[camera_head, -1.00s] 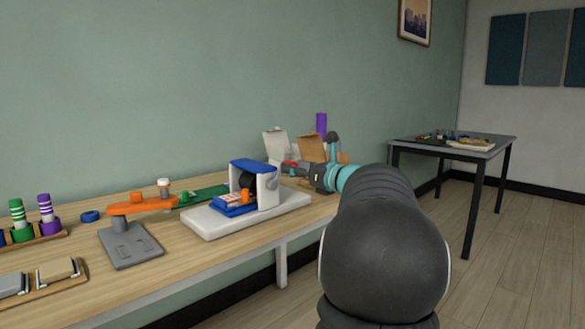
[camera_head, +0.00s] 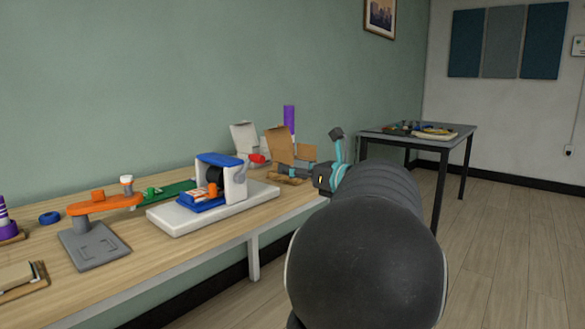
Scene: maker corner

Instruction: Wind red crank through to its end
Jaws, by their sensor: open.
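A small red part (camera_head: 257,158), which looks like the red crank's knob, shows at the far end of the bench, between the white-and-blue device and an open cardboard box. Its shaft and mount are hidden or too small to make out. My gripper (camera_head: 284,169) is to the right of the red part, in front of the cardboard box. It is open, small in view and apart from the red part in the picture; I cannot tell the depth between them. My own arm covers the right end of the bench.
A white-and-blue device (camera_head: 220,182) stands on a white base. An orange arm on a grey stand (camera_head: 94,244) is nearer on the left. A cardboard box (camera_head: 280,144) and a purple cylinder (camera_head: 289,120) stand behind my gripper. A dark table (camera_head: 460,130) is at the back right.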

